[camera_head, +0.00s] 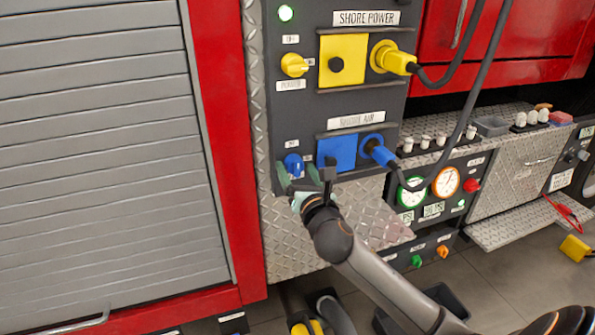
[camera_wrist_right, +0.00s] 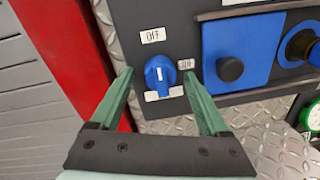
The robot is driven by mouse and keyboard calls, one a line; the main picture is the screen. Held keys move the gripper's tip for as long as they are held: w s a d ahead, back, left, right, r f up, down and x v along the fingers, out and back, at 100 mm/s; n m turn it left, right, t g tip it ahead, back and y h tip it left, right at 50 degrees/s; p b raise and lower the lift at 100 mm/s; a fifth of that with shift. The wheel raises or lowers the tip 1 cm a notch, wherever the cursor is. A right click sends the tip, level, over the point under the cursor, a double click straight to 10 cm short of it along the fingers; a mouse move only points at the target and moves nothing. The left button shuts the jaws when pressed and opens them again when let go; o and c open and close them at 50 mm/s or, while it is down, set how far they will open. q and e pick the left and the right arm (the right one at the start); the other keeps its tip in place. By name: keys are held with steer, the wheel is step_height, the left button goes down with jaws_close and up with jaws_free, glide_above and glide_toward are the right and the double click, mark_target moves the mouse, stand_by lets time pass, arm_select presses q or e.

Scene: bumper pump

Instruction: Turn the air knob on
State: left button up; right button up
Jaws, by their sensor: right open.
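The blue air knob (camera_head: 294,165) is on the dark panel, at the left of the blue plate below the shore air label. In the right wrist view the knob (camera_wrist_right: 160,73) shows near the middle, with a white mark pointing up toward the OFF label (camera_wrist_right: 153,36). The ON label (camera_wrist_right: 186,64) is at its right. My right gripper (camera_head: 304,176) is just below the knob in the head view. Its green fingers (camera_wrist_right: 160,85) are open, one on each side of the knob, with visible gaps. My left gripper is not in view.
The blue plate (camera_head: 337,153) and blue plug (camera_head: 378,150) with its hose are right of the knob. A yellow power knob (camera_head: 294,64) and yellow plug (camera_head: 390,59) are above. A red frame post (camera_head: 222,130) and grey shutter (camera_head: 100,160) stand left.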

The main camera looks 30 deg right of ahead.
jaws_close()
stand_by(0.7)
